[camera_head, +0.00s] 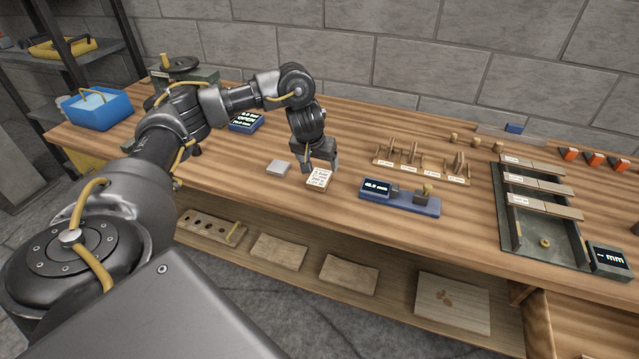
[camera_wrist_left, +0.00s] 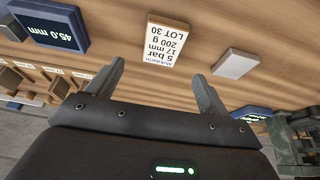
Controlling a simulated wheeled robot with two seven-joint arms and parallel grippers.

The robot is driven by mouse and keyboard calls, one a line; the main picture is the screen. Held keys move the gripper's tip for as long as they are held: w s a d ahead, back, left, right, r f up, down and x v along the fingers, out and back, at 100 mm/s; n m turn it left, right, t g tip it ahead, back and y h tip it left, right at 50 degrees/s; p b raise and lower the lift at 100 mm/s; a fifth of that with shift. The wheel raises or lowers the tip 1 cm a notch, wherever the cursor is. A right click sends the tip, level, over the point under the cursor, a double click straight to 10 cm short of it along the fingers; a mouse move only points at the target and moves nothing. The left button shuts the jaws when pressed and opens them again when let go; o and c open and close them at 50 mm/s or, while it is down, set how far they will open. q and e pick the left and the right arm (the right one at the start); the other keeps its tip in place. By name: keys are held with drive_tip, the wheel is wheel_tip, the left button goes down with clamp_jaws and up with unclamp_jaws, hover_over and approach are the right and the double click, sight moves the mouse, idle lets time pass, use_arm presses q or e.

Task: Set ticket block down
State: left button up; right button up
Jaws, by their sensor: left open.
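The ticket block (camera_head: 319,178) is a small tan block with a white printed top face. It rests on the wooden bench near the front edge. In the left wrist view the ticket block (camera_wrist_left: 166,43) shows its print upside down, including "5 bar", "17 mm", "200 g" and "LOT 30". My left gripper (camera_head: 320,168) is just behind and above it in the head view. In the left wrist view the fingers of my left gripper (camera_wrist_left: 160,75) are spread wide, with nothing between them, and the block lies beyond the tips. My right gripper is not in view.
A small grey block (camera_head: 279,168) lies left of the ticket block. A blue gauge (camera_head: 400,196) reading 45.0 mm stands to the right. Wooden pegs, a dark tray (camera_head: 510,232) and a blue display (camera_head: 244,122) are also on the bench (camera_head: 230,172). Bare wood surrounds the block.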

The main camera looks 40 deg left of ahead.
sight(319, 177)
use_arm(q)
drive_tip(key=shift+x, duration=0.9)
drive_tip(key=b+x, duration=0.1)
drive_tip(key=x, duration=0.1)
drive_tip(key=s+b+x, duration=0.1)
drive_tip(key=b+x, duration=0.1)
drive_tip(key=x, duration=0.1)
drive_tip(key=shift+f, duration=0.15)
drive_tip(key=shift+w+f, duration=0.1)
drive_tip(key=shift+f, duration=0.1)
drive_tip(key=shift+r, duration=0.1)
drive_tip(key=c, duration=1.1)
drive_tip(key=shift+c, duration=0.3)
drive_tip(key=shift+r, duration=0.1)
